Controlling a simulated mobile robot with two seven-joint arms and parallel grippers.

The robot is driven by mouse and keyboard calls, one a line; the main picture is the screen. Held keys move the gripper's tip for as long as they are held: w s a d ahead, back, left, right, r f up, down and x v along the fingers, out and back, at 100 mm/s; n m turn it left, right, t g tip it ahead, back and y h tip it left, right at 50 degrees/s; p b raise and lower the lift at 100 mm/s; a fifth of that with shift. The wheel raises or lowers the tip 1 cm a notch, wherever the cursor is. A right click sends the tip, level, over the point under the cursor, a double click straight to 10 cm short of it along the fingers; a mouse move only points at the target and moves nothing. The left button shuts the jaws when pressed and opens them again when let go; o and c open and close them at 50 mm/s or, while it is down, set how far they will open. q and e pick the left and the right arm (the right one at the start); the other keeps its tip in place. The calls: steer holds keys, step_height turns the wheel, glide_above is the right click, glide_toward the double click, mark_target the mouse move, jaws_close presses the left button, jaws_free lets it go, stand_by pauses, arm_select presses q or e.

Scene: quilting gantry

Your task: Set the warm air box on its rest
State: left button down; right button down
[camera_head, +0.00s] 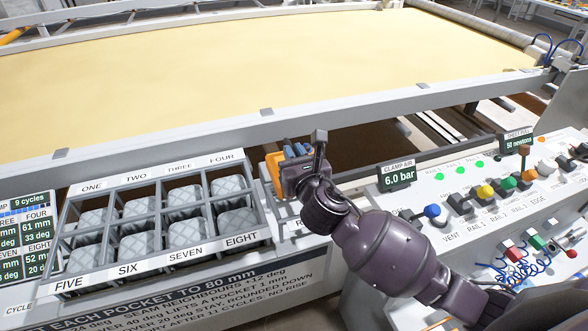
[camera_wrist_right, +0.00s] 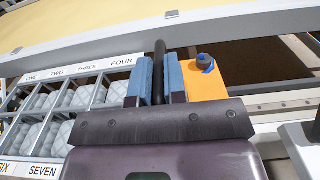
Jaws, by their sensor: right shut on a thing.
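The warm air box, as I take it, is the orange block (camera_head: 275,172) beside my right gripper, near the right end of the pocket rack. In the right wrist view the orange block (camera_wrist_right: 205,85) has a dark round fitting with blue on its top. My right gripper (camera_head: 301,151) is shut, its blue fingers pressed on an upright black bar (camera_wrist_right: 159,72) that looks like the box's handle. Its join to the block is hidden. A white panel with a label starting with "R" (camera_head: 294,223) lies just below the gripper, mostly covered by my arm; I cannot tell whether it is the rest. My left gripper is out of view.
A grey rack (camera_head: 262,205) with numbered compartments of quilted grey pockets stands at left. A rail (camera_head: 240,128) of the gantry runs behind it, before the yellow quilt (camera_head: 250,60). A control panel (camera_head: 425,185) with knobs, a clamp air display (camera_head: 397,175) and hoses is at right.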

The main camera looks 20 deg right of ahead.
steer(key=shift+f+b, duration=0.45)
steer(key=shift+f, duration=1.5)
steer(key=shift+f, duration=0.65)
steer(key=c, duration=1.2)
jaws_free()
steer(key=shift+o, duration=0.2)
steer(key=shift+r, duration=0.25)
steer(key=s, duration=1.2)
steer(key=shift+d+r, duration=0.15)
steer(key=shift+r, duration=0.2)
